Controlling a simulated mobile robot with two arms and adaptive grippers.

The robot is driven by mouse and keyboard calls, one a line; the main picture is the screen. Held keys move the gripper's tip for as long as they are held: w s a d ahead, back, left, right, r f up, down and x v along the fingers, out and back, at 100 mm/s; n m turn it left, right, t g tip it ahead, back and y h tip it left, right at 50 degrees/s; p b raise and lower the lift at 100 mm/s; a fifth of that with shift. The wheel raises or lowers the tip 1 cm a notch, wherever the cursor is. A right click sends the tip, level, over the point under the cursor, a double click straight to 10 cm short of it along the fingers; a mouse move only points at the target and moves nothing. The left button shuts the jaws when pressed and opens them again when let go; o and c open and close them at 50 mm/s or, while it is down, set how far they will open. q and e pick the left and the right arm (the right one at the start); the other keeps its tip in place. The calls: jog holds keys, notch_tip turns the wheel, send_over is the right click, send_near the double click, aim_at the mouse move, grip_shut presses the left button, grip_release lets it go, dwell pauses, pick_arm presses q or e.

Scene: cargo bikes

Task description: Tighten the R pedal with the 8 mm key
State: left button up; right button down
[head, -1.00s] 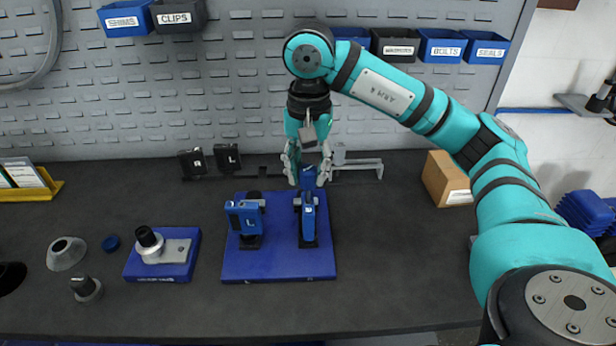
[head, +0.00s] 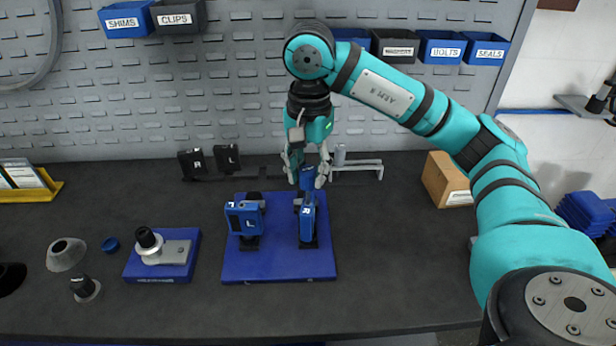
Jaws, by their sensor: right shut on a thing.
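The R pedal (head: 307,224) is a blue block marked R, upright on a black foot on a blue base plate (head: 280,267). My right gripper (head: 307,176) points down just behind and above the R pedal. It is shut on a small blue piece (head: 307,182), which I take to be the handle of the 8 mm key. The fingers and pedal hide its lower end, so I cannot tell how it meets the pedal. The L pedal (head: 244,218) stands to the left on the same plate. My left gripper is not in view.
Black R and L blocks (head: 227,158) and a grey rack (head: 360,166) stand behind the plate. A blue fixture (head: 160,268) and small round parts lie left. A cardboard box (head: 447,180) stands right. The front and right bench are mostly clear.

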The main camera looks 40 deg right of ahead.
jog(key=m, duration=0.4)
jog(key=shift+f, duration=0.1)
jog(key=m, duration=0.3)
dwell(0.4)
jog(key=shift+r+p, duration=0.55)
jog(key=shift+p, duration=0.05)
jog(key=shift+r, duration=0.1)
